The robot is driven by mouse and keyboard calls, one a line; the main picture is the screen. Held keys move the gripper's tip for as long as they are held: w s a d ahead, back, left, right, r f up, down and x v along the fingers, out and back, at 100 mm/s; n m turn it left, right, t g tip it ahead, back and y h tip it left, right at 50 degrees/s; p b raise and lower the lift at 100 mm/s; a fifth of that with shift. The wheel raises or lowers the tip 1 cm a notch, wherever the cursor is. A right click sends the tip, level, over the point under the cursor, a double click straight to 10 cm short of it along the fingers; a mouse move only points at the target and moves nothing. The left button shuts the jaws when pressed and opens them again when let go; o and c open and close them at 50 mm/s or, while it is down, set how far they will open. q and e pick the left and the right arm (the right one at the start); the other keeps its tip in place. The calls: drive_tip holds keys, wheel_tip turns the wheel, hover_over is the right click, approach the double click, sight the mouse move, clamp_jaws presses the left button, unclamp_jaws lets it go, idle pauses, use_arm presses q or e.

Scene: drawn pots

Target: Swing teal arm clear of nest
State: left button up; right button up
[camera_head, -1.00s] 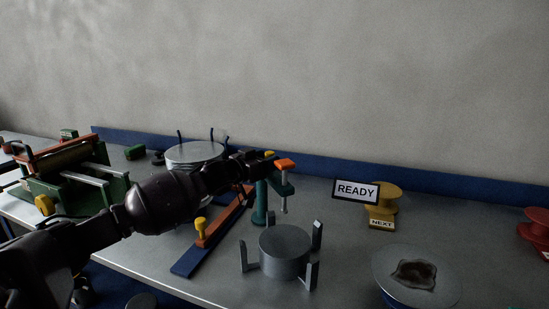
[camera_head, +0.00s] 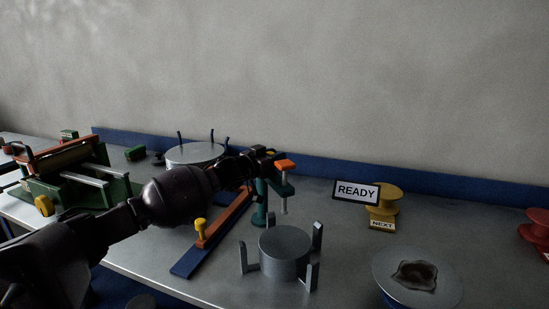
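The teal arm (camera_head: 281,187) is carried on a teal post (camera_head: 259,203) behind the nest. It has an orange handle (camera_head: 285,165) on top and a grey rod hanging from its end. The nest (camera_head: 284,254) is a grey round block with upright prongs around it. In the picture the rod's tip is just above the nest's top; the depth between them is hard to judge. My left gripper (camera_head: 268,155) is at the top of the post, close to the orange handle. Its fingers are dark and small, so I cannot tell whether they are open or touch it. My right gripper is out of view.
An orange bar with a yellow knob (camera_head: 200,227) lies on a blue strip left of the nest. A READY sign (camera_head: 356,191), a yellow spool (camera_head: 389,198) and a round plate with a dark patch (camera_head: 386,264) are to the right. A green machine (camera_head: 75,180) stands left.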

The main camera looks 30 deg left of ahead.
use_arm(q)
clamp_jaws()
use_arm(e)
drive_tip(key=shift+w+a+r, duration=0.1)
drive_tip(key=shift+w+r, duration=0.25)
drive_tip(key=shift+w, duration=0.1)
